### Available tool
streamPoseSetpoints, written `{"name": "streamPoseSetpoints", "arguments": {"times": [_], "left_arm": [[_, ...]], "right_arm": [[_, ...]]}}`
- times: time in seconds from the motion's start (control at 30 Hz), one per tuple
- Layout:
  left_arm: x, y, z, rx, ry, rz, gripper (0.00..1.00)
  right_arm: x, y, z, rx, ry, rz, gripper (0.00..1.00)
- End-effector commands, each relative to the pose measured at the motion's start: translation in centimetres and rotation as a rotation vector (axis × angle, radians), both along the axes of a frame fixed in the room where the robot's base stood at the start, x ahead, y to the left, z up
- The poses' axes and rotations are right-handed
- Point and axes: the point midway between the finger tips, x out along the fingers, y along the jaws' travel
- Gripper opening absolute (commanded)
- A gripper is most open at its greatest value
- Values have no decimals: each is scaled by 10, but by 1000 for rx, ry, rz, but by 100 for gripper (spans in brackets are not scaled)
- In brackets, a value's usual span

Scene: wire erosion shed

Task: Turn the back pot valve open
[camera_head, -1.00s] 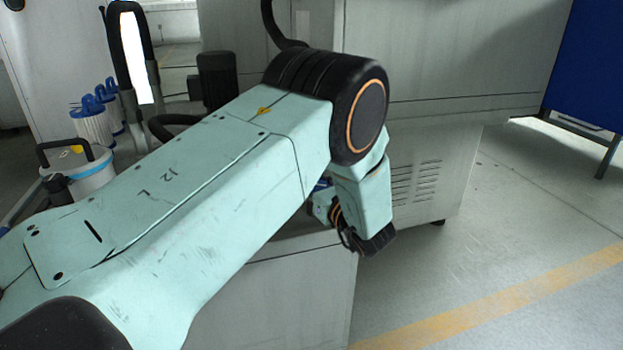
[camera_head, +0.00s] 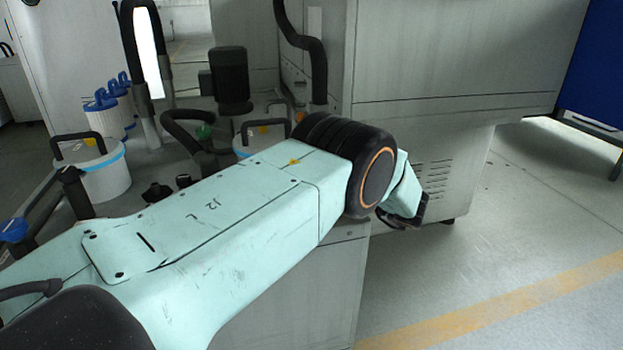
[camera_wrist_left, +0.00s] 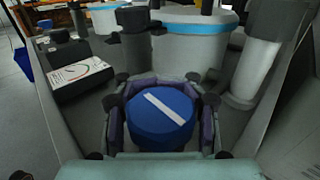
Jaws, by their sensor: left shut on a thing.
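A round blue valve knob (camera_wrist_left: 160,122) with a diagonal white bar on top sits in the middle of the left wrist view. My left gripper (camera_wrist_left: 162,105) is shut on it, with dark fingers on its left and right sides. In the head view my left arm crosses the picture and hides the knob and the fingers. Two white pots with blue bands stand on the bench: one at the left (camera_head: 106,178) and one partly behind my arm (camera_head: 243,144). I cannot tell which pot the held knob belongs to. My right gripper is not in view.
Another blue knob (camera_head: 12,229) shows at the left edge. Several white filters with blue tops (camera_head: 121,100), a black motor (camera_head: 231,80) and black hoses (camera_head: 313,60) stand behind. A grey cabinet (camera_head: 450,60) is at the right; open floor (camera_head: 540,220) lies beside it.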

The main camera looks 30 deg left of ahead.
Motion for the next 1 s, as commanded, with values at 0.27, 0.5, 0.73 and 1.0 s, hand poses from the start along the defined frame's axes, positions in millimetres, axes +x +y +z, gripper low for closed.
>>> {"name": "streamPoseSetpoints", "arguments": {"times": [0.27,0.5,0.73,1.0], "left_arm": [[-1,-2,-3,-1,6,7,0],[-1,-2,-2,0,5,7,32],[-1,-1,-1,0,2,7,51],[0,0,0,1,0,8,56]], "right_arm": [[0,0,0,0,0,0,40],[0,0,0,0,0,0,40],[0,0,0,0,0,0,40],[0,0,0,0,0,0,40]]}}
